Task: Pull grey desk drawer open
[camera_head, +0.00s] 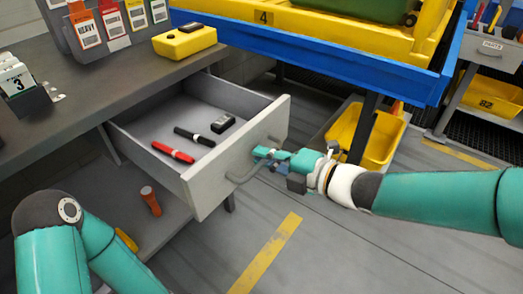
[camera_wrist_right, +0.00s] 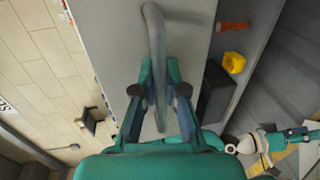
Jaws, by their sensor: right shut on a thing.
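The grey desk drawer (camera_head: 205,193) stands well out from under the desk in the head view, with its inside showing. My right gripper (camera_head: 262,154) is at the drawer front, shut on the grey bar handle (camera_head: 240,177). In the right wrist view the handle (camera_wrist_right: 152,30) runs between the fingers of the right gripper (camera_wrist_right: 159,95), against the drawer's front panel (camera_wrist_right: 110,35). My left arm shows at lower left in the head view; its gripper is out of view.
The desk top (camera_head: 95,100) bears a yellow device (camera_head: 184,40) and card racks. A shelf below holds an orange cylinder (camera_head: 151,201). A blue-edged conveyor (camera_head: 320,55) stands behind, with a yellow bin (camera_head: 367,136) under it. The floor in front of the drawer is clear.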

